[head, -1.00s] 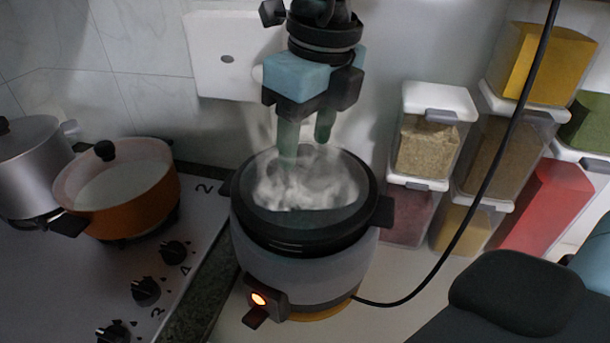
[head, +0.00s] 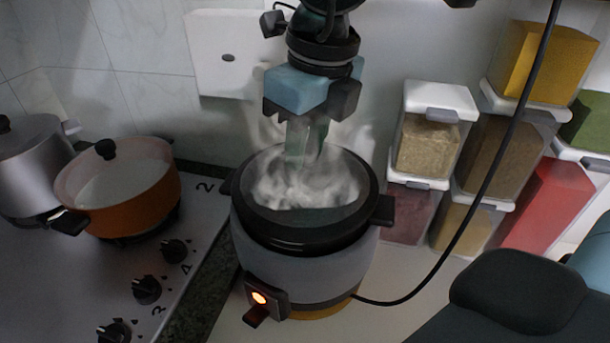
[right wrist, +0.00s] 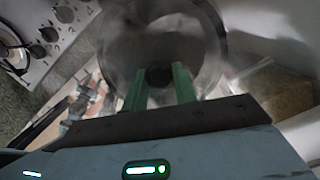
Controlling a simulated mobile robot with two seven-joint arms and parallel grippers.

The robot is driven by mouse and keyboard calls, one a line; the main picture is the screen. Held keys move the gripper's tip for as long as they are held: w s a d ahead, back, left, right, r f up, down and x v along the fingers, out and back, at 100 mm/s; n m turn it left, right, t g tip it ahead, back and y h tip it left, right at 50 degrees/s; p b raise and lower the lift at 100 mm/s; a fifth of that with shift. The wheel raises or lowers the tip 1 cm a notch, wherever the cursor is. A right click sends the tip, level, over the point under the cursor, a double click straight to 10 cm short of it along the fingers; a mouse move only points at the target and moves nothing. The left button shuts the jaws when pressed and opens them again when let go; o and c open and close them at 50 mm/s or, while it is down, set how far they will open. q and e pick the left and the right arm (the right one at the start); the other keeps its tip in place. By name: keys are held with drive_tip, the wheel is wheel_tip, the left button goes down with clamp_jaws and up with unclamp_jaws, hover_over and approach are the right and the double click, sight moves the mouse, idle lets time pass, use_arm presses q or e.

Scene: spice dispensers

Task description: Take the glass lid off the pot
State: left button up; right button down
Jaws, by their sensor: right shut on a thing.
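The rice-cooker-like pot (head: 305,262) stands on the counter with its glass lid (head: 335,190) on top, clouded by steam. My right gripper (head: 302,158) points down at the lid's centre, its green fingers close together. In the right wrist view my right gripper (right wrist: 158,88) has the lid's dark knob (right wrist: 158,74) between its fingertips and is shut on it. The glass lid (right wrist: 195,40) spreads out beyond the fingers there. Steam blurs the knob in the head view. The lid looks seated on the pot's rim. My left gripper is not in view.
An orange pot (head: 130,200) and a steel pot (head: 38,165) stand on the stove (head: 60,280) at left. Stacked spice dispensers (head: 428,150) stand at right. A black cable (head: 470,220) runs from the pot past them. A white wall plate (head: 235,75) is behind.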

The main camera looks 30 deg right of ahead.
drive_tip(key=shift+r, duration=0.15)
wheel_tip(320, 180, up, 18)
drive_tip(key=p, duration=0.1)
idle(0.6)
